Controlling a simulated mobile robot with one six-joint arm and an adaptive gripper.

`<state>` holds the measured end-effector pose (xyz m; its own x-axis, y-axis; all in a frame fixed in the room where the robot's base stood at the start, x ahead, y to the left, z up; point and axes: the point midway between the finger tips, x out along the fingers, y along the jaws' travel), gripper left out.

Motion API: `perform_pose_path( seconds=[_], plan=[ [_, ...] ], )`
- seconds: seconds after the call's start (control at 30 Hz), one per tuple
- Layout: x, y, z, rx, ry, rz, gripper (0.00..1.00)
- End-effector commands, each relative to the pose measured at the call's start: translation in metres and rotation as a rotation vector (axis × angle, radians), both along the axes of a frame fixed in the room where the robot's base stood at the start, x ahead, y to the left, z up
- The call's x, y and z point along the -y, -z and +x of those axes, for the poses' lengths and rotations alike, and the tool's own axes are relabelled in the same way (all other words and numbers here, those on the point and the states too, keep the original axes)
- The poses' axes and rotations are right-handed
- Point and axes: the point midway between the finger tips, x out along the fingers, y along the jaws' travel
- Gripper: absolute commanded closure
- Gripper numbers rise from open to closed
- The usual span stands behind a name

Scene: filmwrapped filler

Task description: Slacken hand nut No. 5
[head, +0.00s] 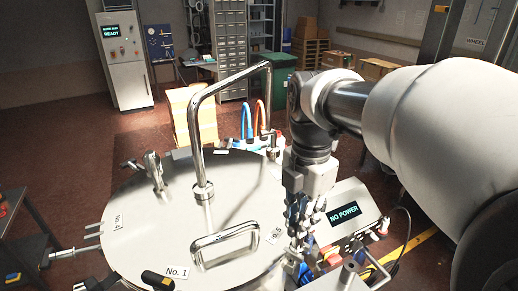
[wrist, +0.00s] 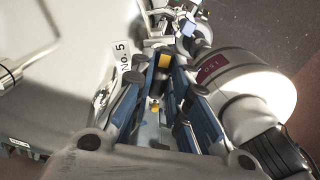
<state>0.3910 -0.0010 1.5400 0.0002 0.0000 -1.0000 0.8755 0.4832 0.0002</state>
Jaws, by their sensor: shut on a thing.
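The round steel lid (head: 150,228) carries a "No. 5" label (head: 273,238) near its right edge, and the label also shows in the wrist view (wrist: 122,62). My gripper (head: 299,240) is pointed down at the rim just right of this label. In the wrist view my gripper (wrist: 163,72) has its blue-padded fingers on either side of the No. 5 fastening and is shut on it. Hand nut No. 5 itself is mostly hidden by the fingers in both views.
A bent steel pipe (head: 195,130) and a loop handle (head: 225,234) rise from the lid. A "NO POWER" box (head: 345,214) stands close on the right. Another clamp (head: 154,170) stands at the lid's far left edge, and dark-knobbed fastenings (head: 158,280) sit at the front by "No. 1".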

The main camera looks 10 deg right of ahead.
Motion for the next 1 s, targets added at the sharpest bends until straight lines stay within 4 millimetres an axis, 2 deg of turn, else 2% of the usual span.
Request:
perform_pose_path(
  seconds=[0.63, 0.67, 0.93, 1.0],
  plan=[
    [-0.0003, 0.0002, -0.0001, -0.001, -0.055, 0.000, 1.00],
    [-0.0003, 0.0002, -0.0001, -0.001, -0.055, 0.000, 0.84],
    [-0.0002, 0.0001, -0.0001, 0.000, -0.055, 0.000, 0.66],
    [-0.0001, 0.0001, 0.0000, 0.000, -0.055, 0.000, 0.64]
  ],
)
